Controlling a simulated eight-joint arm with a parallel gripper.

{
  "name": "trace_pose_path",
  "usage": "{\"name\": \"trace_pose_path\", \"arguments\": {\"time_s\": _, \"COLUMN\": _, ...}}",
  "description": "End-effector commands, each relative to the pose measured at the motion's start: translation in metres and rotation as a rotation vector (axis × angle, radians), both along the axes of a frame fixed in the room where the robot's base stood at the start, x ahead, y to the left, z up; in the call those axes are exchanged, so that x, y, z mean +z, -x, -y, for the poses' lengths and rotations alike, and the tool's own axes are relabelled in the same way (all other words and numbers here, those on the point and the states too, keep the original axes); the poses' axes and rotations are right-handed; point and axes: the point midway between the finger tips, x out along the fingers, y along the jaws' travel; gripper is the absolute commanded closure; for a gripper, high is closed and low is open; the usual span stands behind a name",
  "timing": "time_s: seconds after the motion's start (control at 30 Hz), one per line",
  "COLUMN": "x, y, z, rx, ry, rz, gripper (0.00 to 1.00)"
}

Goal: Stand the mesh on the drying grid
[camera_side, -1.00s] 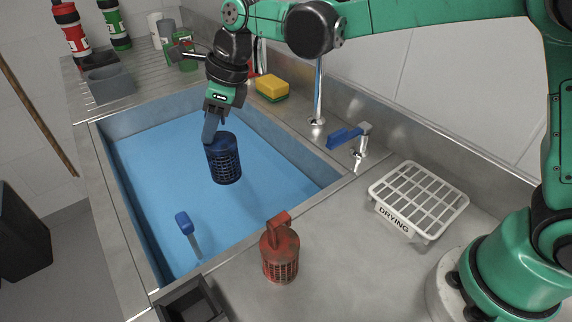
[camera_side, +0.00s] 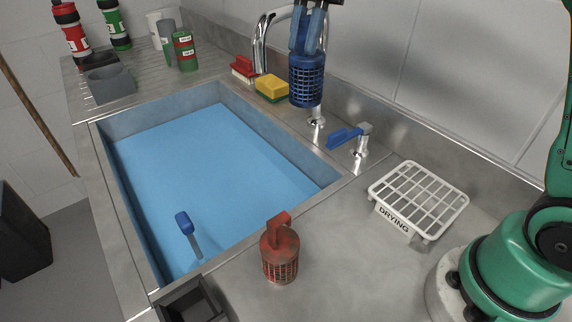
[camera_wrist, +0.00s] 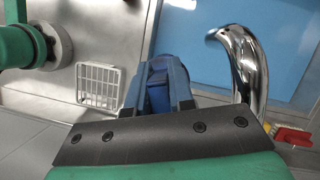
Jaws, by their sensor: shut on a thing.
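A blue mesh basket (camera_side: 306,82) hangs upright from my gripper (camera_side: 308,30), which is shut on its top. It is held in the air above the back rim of the sink, near the tap. In the wrist view my gripper's fingers (camera_wrist: 160,88) close around the blue handle, and the basket's body is mostly hidden below. A second mesh basket, red and worn (camera_side: 279,252), stands on the counter at the sink's front right. The white drying grid (camera_side: 420,198), labelled DRYING, is empty on the counter to the right; it also shows in the wrist view (camera_wrist: 98,87).
The sink (camera_side: 190,190) holds blue water and a blue-handled tool (camera_side: 187,228). A chrome tap (camera_wrist: 245,60) curves close beside my gripper. A blue lever valve (camera_side: 348,136) stands between sink and grid. A yellow sponge (camera_side: 271,86) and red brush (camera_side: 243,68) lie behind.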

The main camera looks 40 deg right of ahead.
Motion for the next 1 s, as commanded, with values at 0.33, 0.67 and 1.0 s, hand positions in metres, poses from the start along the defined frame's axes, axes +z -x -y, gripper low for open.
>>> {"name": "trace_pose_path", "arguments": {"time_s": 0.33, "x": 0.005, "y": -0.001, "z": 0.051, "rx": 0.159, "ry": -0.011, "rz": -0.004, "gripper": 1.00}}
{"name": "trace_pose_path", "arguments": {"time_s": 0.67, "x": 0.030, "y": 0.028, "z": 0.090, "rx": -0.248, "ry": -0.010, "rz": -0.001, "gripper": 1.00}}
{"name": "trace_pose_path", "arguments": {"time_s": 1.0, "x": 0.057, "y": 0.094, "z": 0.136, "rx": -0.985, "ry": -0.013, "rz": 0.004, "gripper": 1.00}}
